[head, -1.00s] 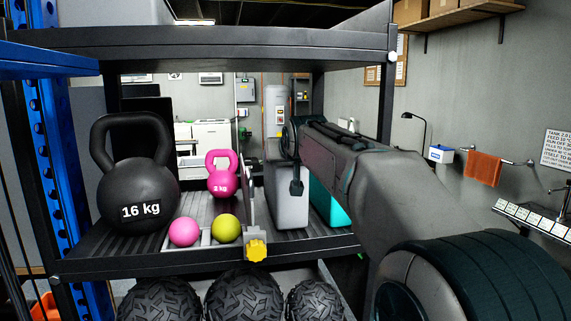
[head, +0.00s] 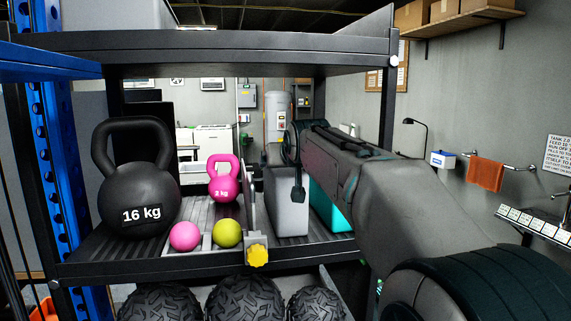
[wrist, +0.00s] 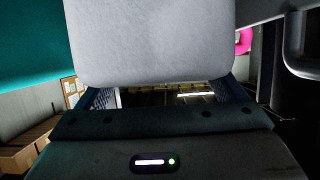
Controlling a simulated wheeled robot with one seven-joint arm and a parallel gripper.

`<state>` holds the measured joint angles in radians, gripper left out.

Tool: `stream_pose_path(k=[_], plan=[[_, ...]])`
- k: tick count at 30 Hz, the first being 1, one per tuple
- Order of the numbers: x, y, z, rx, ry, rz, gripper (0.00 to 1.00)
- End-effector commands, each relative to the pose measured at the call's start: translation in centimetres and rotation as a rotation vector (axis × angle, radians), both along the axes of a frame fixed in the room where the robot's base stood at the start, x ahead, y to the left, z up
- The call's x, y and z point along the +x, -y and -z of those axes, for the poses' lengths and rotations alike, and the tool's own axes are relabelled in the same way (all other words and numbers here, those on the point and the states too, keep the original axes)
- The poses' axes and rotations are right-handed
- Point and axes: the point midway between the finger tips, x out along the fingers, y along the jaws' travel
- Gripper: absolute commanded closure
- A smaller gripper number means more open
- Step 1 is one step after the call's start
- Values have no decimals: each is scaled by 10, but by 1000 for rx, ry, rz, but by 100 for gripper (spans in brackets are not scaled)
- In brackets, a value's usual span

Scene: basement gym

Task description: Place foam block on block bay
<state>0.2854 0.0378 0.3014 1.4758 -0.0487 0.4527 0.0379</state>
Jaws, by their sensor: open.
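A pale grey block (head: 290,205), which looks like the foam block, stands upright on the middle shelf, right of a thin upright divider (head: 248,190). A teal block (head: 328,205) stands just right of it, partly behind my arm. My gripper (head: 291,170) is at the top of the grey block, with one dark finger hanging over its near face. In the wrist view the grey block (wrist: 152,40) fills the top middle, between the open fingers (wrist: 163,93). Contact cannot be told. The slot right of the divider looks like the block bay; its floor (head: 285,243) is mostly hidden.
Left of the divider are a black 16 kg kettlebell (head: 138,190), a pink kettlebell (head: 223,185), a pink ball (head: 185,236) and a yellow-green ball (head: 227,233). A yellow knob (head: 257,255) sticks out in front. An upper shelf (head: 200,45) and a post (head: 388,100) border the space.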

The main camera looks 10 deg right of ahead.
Motion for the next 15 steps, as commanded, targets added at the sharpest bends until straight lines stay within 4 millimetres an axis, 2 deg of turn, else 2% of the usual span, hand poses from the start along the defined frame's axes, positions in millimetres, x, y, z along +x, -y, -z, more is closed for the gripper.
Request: stream_pose_path(k=[9, 15], plan=[[-60, 0, -24, -2, 5, 0, 10], [-88, -1, -35, -1, 3, 0, 10]])
